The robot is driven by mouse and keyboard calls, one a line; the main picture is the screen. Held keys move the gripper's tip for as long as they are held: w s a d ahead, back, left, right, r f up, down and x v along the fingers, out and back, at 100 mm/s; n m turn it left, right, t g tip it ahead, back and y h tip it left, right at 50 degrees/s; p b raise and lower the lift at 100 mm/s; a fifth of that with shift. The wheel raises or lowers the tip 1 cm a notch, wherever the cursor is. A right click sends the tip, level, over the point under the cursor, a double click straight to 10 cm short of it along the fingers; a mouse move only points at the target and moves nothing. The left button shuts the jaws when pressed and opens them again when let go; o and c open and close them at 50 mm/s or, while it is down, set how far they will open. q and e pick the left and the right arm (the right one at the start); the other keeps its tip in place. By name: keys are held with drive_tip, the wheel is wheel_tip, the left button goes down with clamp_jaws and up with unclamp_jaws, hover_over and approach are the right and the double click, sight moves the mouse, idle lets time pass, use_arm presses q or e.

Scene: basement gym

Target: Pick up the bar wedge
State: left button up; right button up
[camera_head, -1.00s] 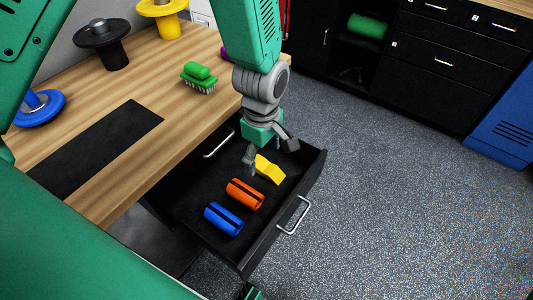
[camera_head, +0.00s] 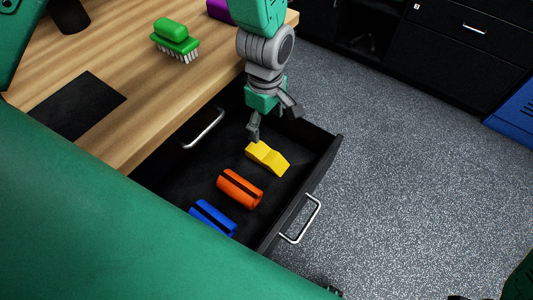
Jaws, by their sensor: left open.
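The yellow bar wedge (camera_head: 268,158) lies in the open black drawer (camera_head: 180,183), towards its far right part. My left gripper (camera_head: 275,124) hangs over the drawer just behind the wedge, fingers spread and pointing down. It is open and holds nothing. One finger is close to the wedge's upper left end; I cannot tell whether they touch. My right gripper is not recognisable in view; only a bit of green and dark parts shows at the lower right edge.
An orange split cylinder (camera_head: 240,188) and a blue one (camera_head: 213,217) lie in the drawer, nearer me. The drawer's front has a metal handle (camera_head: 303,220). A green brush (camera_head: 175,40) stands on the wooden bench top (camera_head: 130,92). Speckled floor is clear at right.

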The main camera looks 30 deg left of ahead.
use_arm(q)
drive_tip(key=b, duration=0.2)
hover_over(265, 152)
drive_tip(key=f, duration=0.6)
drive_tip(key=shift+w+a+f, duration=0.2)
drive_tip(key=shift+a+f, duration=0.1)
drive_tip(key=shift+a, duration=0.05)
drive_tip(key=shift+d+f, duration=0.25)
drive_tip(key=shift+f, duration=0.35)
drive_tip(key=f, duration=0.1)
drive_tip(key=f+b, duration=0.1)
drive_tip(key=f, duration=0.1)
drive_tip(key=shift+s+d+f, duration=0.1)
drive_tip(key=shift+s+f, duration=0.15)
drive_tip(key=shift+f, duration=0.55)
drive_tip(key=shift+c, duration=0.8)
drive_tip(key=shift+r, duration=0.1)
drive_tip(key=c, duration=1.2)
